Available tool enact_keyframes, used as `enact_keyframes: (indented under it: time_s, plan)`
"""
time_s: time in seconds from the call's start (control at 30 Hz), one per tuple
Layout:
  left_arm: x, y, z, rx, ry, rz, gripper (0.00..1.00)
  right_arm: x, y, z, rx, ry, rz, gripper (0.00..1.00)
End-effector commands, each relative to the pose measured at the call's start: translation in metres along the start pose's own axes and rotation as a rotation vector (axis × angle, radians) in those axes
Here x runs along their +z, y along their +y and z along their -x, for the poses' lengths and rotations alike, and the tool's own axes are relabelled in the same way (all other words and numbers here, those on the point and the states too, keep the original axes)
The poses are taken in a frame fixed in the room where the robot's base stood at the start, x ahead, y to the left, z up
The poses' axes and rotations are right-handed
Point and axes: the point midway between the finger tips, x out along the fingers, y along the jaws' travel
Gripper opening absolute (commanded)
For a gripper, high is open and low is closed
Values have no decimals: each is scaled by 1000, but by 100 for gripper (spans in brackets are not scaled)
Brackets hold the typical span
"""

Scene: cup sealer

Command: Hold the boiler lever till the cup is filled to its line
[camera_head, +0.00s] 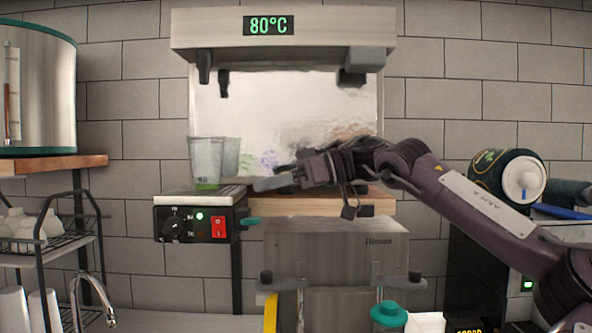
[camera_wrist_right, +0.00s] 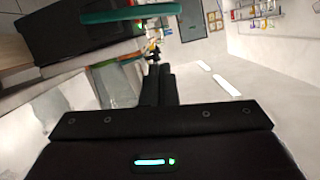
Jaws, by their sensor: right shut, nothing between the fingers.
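A clear cup (camera_head: 205,158) with green at its base stands on a metal platform (camera_head: 185,197) at left centre. A fill line on it is too small to make out. Under the platform, a black control box (camera_head: 175,223) has a teal lever (camera_head: 250,221) at its right side. A teal bar also shows near the top of the right wrist view (camera_wrist_right: 130,13). A steel unit (camera_head: 335,28) above reads 80°C. My right gripper (camera_head: 262,184) is shut and empty, right of the cup and above the teal lever. It shows shut in the wrist view (camera_wrist_right: 160,83). My left gripper is not in view.
A steel tank with a gauge (camera_head: 45,90) sits on a wooden shelf at left, above a cup rack (camera_head: 60,235). A steel box (camera_head: 335,255) stands below my right arm. A teal knob (camera_head: 388,313) is at the front. A black and white machine (camera_head: 508,178) stands right.

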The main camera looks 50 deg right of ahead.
Motion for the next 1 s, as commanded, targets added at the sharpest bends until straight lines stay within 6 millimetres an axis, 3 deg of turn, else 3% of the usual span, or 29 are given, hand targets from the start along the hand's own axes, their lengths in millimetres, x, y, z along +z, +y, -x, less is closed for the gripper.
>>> enact_keyframes:
  time_s: [0.07, 0.2, 0.4, 1.0]
  plan:
    - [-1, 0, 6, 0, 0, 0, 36, 1, -1, -13, -3, -1, -2, 0]
    - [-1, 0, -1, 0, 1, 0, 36, 21, -1, -15, -2, 2, 1, 0]
    - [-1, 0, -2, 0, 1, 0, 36, 35, 0, -18, 0, 1, 1, 0]
    - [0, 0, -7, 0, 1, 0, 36, 42, -1, -20, 5, 1, 20, 0]
